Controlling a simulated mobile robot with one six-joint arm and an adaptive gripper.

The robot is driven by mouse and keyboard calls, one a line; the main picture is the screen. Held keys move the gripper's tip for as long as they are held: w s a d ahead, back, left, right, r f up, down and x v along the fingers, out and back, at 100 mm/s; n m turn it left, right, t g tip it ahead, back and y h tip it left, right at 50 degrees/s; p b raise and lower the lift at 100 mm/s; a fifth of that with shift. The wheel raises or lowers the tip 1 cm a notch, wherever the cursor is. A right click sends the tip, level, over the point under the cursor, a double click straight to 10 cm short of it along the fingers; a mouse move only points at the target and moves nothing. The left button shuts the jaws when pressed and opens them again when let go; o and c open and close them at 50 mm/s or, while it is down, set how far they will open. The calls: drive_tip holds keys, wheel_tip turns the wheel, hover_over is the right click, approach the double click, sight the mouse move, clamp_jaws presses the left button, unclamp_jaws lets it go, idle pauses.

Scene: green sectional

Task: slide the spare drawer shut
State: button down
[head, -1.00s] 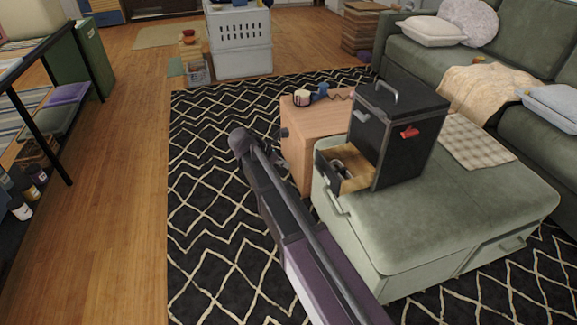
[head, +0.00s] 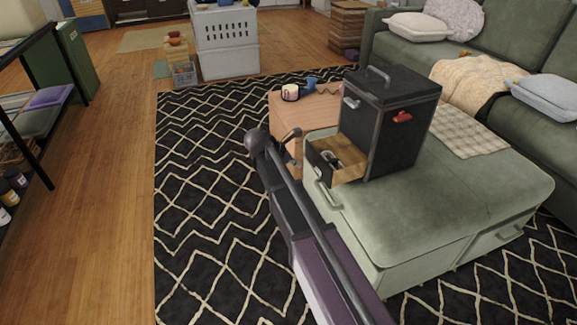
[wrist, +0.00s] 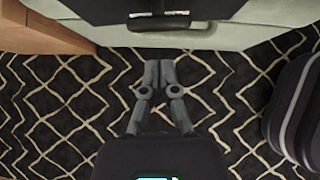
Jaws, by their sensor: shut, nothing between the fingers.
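A black cabinet box (head: 390,120) stands on the green ottoman. Its low drawer (head: 322,163), with a wooden inside, is pulled out toward the left, and a few small dark and metallic items lie in it. In the wrist view the dark drawer front (wrist: 215,10) and its handle (wrist: 158,21) are at the top edge. My gripper (head: 296,136) is just left of the drawer front, apart from it as far as I can tell. In the wrist view my gripper (wrist: 159,68) has its fingers together and empty, pointing toward the drawer handle.
The ottoman (head: 450,205) lies under the box, with a pull handle (head: 327,195) on its left side. A wooden side table (head: 290,108) with a mug (head: 290,92) stands behind my gripper. Patterned rug (head: 205,200) to the left is clear.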

drive_tip(key=shift+w+d, duration=0.25)
drive_tip(key=shift+d, duration=0.3)
drive_tip(key=shift+w+d, duration=0.2)
drive_tip(key=shift+d, duration=0.3)
